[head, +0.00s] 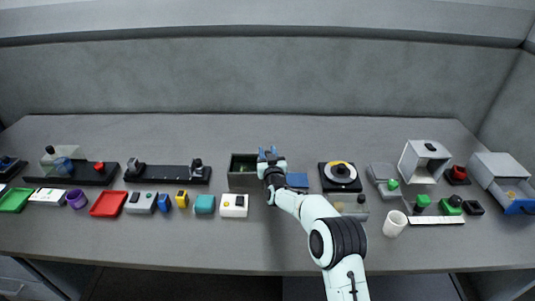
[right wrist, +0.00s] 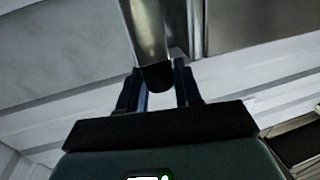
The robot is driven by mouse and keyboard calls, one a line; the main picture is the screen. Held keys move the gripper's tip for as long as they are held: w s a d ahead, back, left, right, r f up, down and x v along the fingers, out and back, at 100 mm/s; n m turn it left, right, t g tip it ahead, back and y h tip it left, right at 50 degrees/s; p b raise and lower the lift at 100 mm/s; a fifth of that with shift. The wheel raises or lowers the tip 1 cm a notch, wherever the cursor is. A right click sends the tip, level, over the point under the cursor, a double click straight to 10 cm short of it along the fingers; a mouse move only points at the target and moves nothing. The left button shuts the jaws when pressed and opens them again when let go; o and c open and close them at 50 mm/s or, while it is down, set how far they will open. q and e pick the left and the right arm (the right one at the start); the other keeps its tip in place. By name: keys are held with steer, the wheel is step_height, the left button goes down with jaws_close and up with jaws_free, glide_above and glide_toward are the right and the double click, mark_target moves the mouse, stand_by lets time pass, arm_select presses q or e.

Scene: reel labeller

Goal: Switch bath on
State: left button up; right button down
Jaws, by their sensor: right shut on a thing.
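My right gripper (head: 268,154) is at the right part of an open dark grey box (head: 241,180) that has something green inside; this may be the bath. In the right wrist view, the fingers of my right gripper (right wrist: 160,88) are shut on a shiny metal-looking bar with a dark rounded end (right wrist: 151,40). In the head view the gripper and wrist hide the held bar. I cannot tell which control switches the bath. My left gripper is not in view.
A blue block (head: 297,180) and a black unit with a round dial (head: 341,177) stand right of the gripper. A white cup (head: 394,224) stands near the front right. The back of the table is clear.

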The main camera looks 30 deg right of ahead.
steer(key=c, duration=0.9)
jaws_free()
steer(key=shift+f, duration=0.4)
steer(key=shift+r, duration=0.1)
steer(key=shift+r, duration=0.1)
steer(key=shift+s+a, duration=0.15)
steer(key=shift+s, duration=0.25)
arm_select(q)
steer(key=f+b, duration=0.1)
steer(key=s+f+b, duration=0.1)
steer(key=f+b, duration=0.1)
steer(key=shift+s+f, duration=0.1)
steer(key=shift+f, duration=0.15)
arm_select(e)
steer(key=v, duration=1.2)
steer(key=shift+s, duration=0.25)
steer(key=shift+a, duration=0.1)
